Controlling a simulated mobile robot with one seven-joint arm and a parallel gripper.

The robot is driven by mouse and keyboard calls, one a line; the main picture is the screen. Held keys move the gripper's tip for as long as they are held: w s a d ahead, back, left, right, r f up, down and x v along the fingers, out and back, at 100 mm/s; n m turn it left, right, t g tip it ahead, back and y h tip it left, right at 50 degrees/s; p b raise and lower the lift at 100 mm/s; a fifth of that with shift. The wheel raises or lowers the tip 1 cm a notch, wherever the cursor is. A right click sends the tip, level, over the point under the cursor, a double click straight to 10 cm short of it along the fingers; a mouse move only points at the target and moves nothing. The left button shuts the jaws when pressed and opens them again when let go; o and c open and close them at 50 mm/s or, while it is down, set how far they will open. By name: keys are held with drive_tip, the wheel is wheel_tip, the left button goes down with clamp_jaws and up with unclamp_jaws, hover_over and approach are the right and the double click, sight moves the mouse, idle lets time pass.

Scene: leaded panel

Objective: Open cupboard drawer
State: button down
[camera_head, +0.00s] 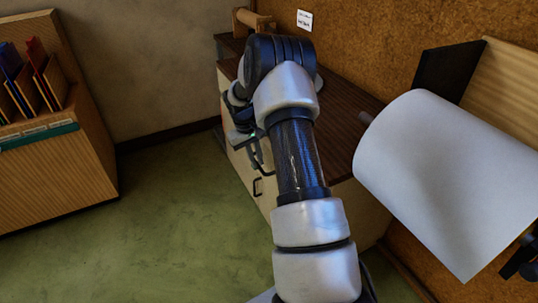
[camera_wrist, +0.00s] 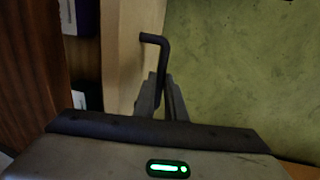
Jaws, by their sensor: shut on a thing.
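The cupboard (camera_head: 234,155) has a pale front and a dark brown top. In the wrist view, the pale drawer front (camera_wrist: 130,50) stands out from the brown top, with a dark gap between them, so the drawer is partly open. A black bar handle (camera_wrist: 157,42) projects from this front. My gripper (camera_wrist: 162,90) is shut on the handle, with a finger on either side. In the head view, my gripper (camera_head: 258,150) is at the cupboard's front, partly hidden by my arm. A lower black handle (camera_head: 257,187) is below it.
A purple and white box (camera_wrist: 80,17) shows in the gap. A wooden unit with folders (camera_head: 40,170) is at the left. The green floor (camera_head: 170,220) before the cupboard is clear.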

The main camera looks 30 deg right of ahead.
drive_tip(key=w+a, duration=0.1)
drive_tip(key=a, duration=1.6)
drive_tip(key=shift+a, duration=0.15)
drive_tip(key=c, duration=1.8)
unclamp_jaws()
drive_tip(key=shift+r, duration=0.1)
drive_tip(key=a+r+p, duration=0.1)
drive_tip(key=r, duration=0.4)
drive_tip(key=a+r+p, duration=0.1)
drive_tip(key=r, duration=0.5)
drive_tip(key=a+r+p, duration=0.1)
drive_tip(key=r+p, duration=0.1)
drive_tip(key=r, duration=0.4)
drive_tip(key=shift+w+a, duration=0.1)
